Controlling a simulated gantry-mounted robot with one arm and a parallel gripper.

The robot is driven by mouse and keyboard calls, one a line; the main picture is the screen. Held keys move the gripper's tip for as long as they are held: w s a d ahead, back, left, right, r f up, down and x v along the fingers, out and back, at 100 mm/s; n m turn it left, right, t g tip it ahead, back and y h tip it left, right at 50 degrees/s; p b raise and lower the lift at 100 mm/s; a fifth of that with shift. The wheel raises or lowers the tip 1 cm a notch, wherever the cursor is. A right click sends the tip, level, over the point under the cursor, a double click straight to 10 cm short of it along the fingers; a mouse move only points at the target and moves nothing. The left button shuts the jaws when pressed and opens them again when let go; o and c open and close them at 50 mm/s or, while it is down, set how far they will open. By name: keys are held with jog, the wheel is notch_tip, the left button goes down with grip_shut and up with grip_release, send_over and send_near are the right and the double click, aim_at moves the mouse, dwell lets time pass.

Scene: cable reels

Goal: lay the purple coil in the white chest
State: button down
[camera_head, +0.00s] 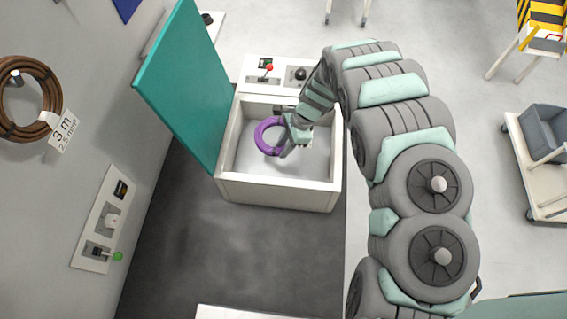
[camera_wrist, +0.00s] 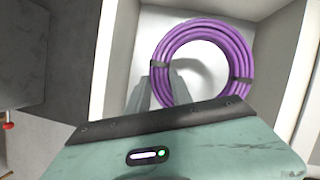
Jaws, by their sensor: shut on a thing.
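The purple coil (camera_head: 262,135) is a ring of cable bound with dark ties. In the head view it is inside the opening of the white chest (camera_head: 278,192), whose teal lid (camera_head: 188,85) stands open on the left. My gripper (camera_head: 290,142) reaches into the chest from the upper right and is shut on the coil's near right side. In the wrist view the coil (camera_wrist: 237,50) shows almost whole, with the gripper fingers (camera_wrist: 160,85) at its left lower edge. The chest's white floor shows through the ring. I cannot tell whether the coil touches that floor.
A panel with a red-knobbed lever (camera_head: 268,69) lies behind the chest. A brown coil (camera_head: 52,100) with a label hangs on the left wall, above a switch panel (camera_head: 103,220). A cart with a grey bin (camera_head: 545,130) stands far right. Dark surface in front of the chest is clear.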

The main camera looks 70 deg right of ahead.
aim_at(280, 169)
jog(key=shift+f, duration=5.2)
jog(key=shift+f, duration=0.1)
jog(key=shift+f, duration=0.15)
jog(key=c, duration=1.1)
grip_release()
jog(key=shift+c, duration=0.2)
jog(key=b+v, duration=0.1)
jog(key=v, duration=1.1)
jog(key=shift+r, duration=0.3)
jog(key=shift+a, duration=0.1)
